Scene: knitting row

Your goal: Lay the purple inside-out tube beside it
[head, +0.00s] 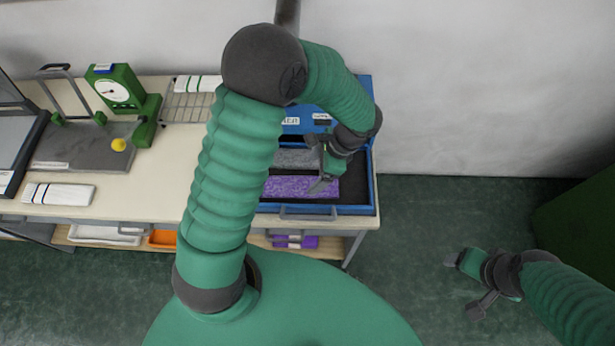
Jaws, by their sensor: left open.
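A purple speckled tube (298,188) lies lengthwise in the front part of a blue tray (375,190) with a dark lining. A grey speckled tube (296,158) lies just behind it, parallel, with a dark strip between them. My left gripper (316,164) is open over the right ends of the two tubes, one finger near the purple tube's right part. I cannot tell whether it touches the tube. My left arm hides the tray's left side. My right gripper (463,286) is open and empty over the floor at lower right.
Purple items (295,242) sit on the shelf below. Right of the bench is open floor.

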